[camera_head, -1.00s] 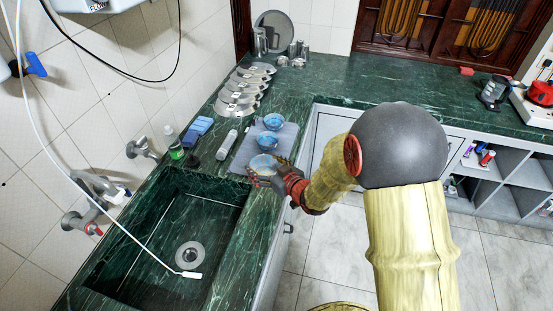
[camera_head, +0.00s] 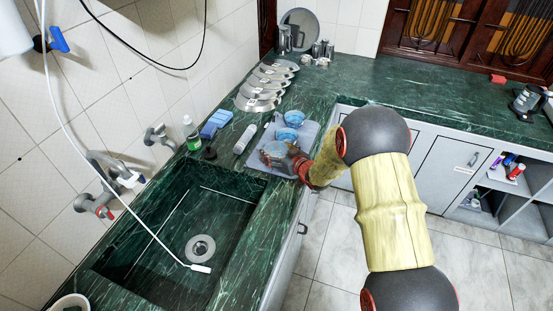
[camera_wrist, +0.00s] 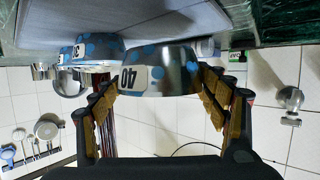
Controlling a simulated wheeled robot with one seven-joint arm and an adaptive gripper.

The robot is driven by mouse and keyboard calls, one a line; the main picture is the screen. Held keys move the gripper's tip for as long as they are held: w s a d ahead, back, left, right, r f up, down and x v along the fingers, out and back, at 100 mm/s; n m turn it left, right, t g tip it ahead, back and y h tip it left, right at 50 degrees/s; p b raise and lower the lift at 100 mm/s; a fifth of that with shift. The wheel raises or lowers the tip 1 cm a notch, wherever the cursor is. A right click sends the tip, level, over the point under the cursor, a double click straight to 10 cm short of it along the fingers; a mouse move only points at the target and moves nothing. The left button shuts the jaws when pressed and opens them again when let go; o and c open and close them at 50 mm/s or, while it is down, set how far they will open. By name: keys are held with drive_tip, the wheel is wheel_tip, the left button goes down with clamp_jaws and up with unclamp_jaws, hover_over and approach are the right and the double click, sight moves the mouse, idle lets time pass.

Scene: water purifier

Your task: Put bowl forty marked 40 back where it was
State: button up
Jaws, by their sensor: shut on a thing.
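Bowl forty (camera_wrist: 176,78), metallic with blue dots and a white label reading 40, sits between the fingers of my gripper (camera_wrist: 158,84) in the wrist view, which looks upside down. In the head view my gripper (camera_head: 296,158) is shut on this bowl (camera_head: 274,149), above the front part of a grey mat (camera_head: 254,160). I cannot tell whether its base touches the mat. Two blue bowls stand behind it on the mat, the nearer (camera_head: 286,135) and the farther (camera_head: 294,117). A label starting with 3 shows on a neighbouring bowl (camera_wrist: 92,50) in the wrist view.
The sink (camera_head: 195,235) lies in front of the mat, with a hose hanging over it. A white bottle (camera_head: 244,139), blue sponge (camera_head: 215,124) and green bottle (camera_head: 192,134) stand left of the mat. Metal lids (camera_head: 265,90) line the wall. The back counter has free room.

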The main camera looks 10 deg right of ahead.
sight(276, 155)
drive_tip(key=shift+w+f, duration=0.35)
drive_tip(key=shift+f, duration=0.1)
drive_tip(key=shift+f+b, duration=0.8)
drive_tip(key=shift+f, duration=0.55)
drive_tip(key=shift+f, duration=0.25)
drive_tip(key=o, duration=1.3)
